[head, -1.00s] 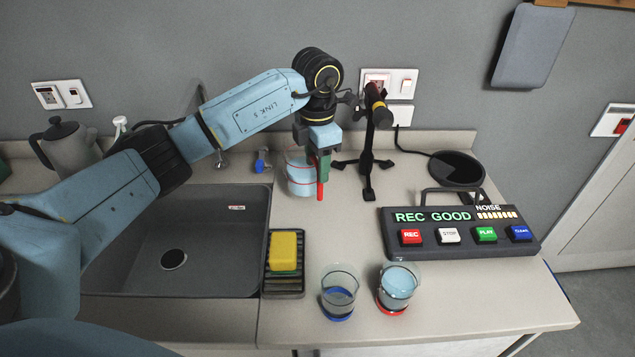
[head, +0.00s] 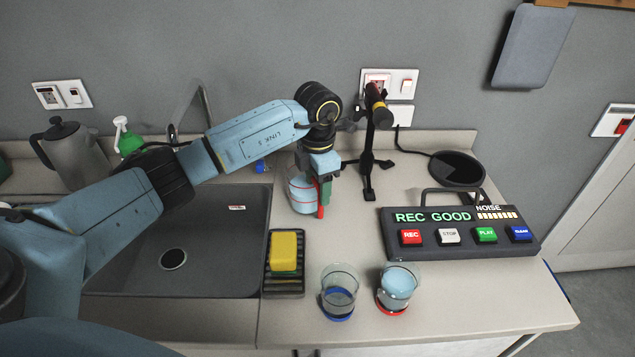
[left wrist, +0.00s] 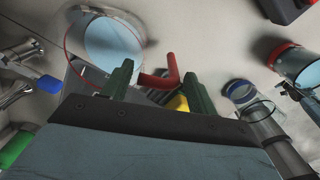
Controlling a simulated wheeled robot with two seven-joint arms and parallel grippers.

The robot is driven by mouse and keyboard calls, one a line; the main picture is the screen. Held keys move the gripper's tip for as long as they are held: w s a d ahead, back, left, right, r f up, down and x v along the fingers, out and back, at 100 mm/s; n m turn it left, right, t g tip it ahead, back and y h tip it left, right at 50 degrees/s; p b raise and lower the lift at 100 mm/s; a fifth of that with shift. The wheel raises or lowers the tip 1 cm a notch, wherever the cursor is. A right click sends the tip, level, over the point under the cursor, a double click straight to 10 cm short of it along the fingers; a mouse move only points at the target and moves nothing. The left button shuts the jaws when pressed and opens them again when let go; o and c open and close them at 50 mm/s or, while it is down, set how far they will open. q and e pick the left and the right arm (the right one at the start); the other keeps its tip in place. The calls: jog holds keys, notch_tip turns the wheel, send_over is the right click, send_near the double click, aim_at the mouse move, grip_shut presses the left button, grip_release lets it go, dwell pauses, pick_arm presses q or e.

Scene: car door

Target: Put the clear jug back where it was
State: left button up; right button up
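The clear jug (head: 303,192), with red rim lines, a red handle and pale blue liquid inside, is over the counter between the sink and the tripod stand. It looks slightly tilted. My left gripper (head: 322,186) has its green fingers on either side of the red handle and is shut on it. In the left wrist view the handle (left wrist: 160,80) lies between the two fingers, with the jug's round red rim (left wrist: 110,42) at upper left. I cannot tell whether the jug's base touches the counter. My right gripper is not in view.
A microphone stand (head: 368,165) is just right of the jug. Two glasses (head: 339,288) (head: 398,286) stand at the front on blue and red rings. A yellow sponge (head: 284,250) lies on a dark tray beside the sink (head: 215,255). A recorder box (head: 460,240) is at right.

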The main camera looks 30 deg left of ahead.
pick_arm(q)
jog(key=shift+o, duration=0.8)
jog(key=shift+r, duration=0.2)
notch_tip(320, 180, up, 12)
jog(key=shift+b, duration=0.35)
